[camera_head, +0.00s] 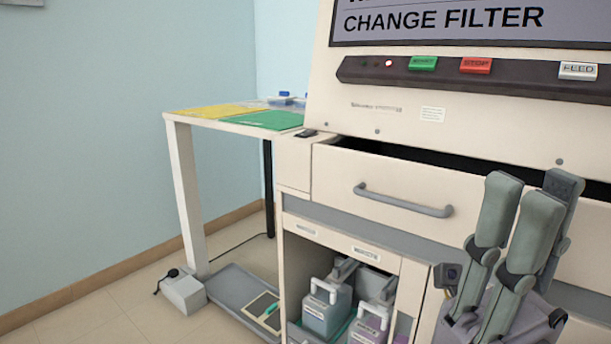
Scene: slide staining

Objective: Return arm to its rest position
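My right gripper (533,195) is at the lower right with its grey-green fingers pointing up. The fingers are straight and apart, with nothing seen between them. It is in front of the cream machine (388,112) and hides part of its lower right. I cannot tell the gap between gripper and machine. My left gripper is not in view.
A drawer (348,172) with a grey handle (403,202) shows a dark gap above its front. Jugs (324,312) stand in the open cabinet below. A side table (186,117) holds yellow and green mats. Floor (95,318) at left is clear.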

